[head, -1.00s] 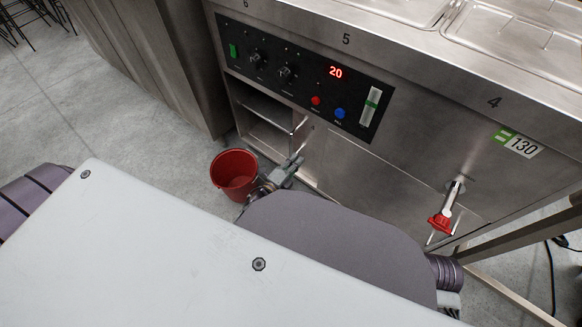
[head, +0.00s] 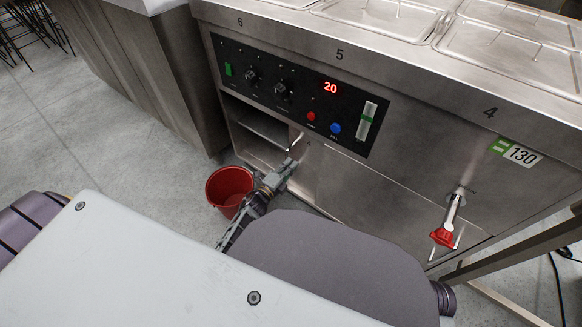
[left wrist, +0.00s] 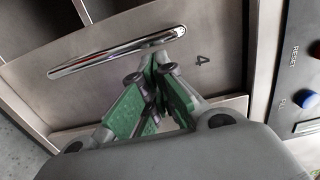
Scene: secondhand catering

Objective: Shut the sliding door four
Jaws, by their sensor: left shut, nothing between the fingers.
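Sliding door four is a steel panel marked 4 with a long bar handle (left wrist: 118,50). It fills the middle of the left wrist view (left wrist: 215,82). In the head view the door (head: 307,152) stands at the right side of the cabinet's open shelf bay, which shows uncovered to its left. My left gripper (head: 291,166) is low in front of the door. In the left wrist view its green-padded fingers (left wrist: 154,88) are shut and empty, close to the panel beside the handle. I cannot tell whether they touch it. My right gripper is not in view.
A red bucket (head: 229,186) stands on the floor beside my left gripper. Above the bay is a black control panel (head: 290,92) with knobs and buttons. A drain tap with a red handle (head: 443,237) sticks out at the right. Open floor lies to the left.

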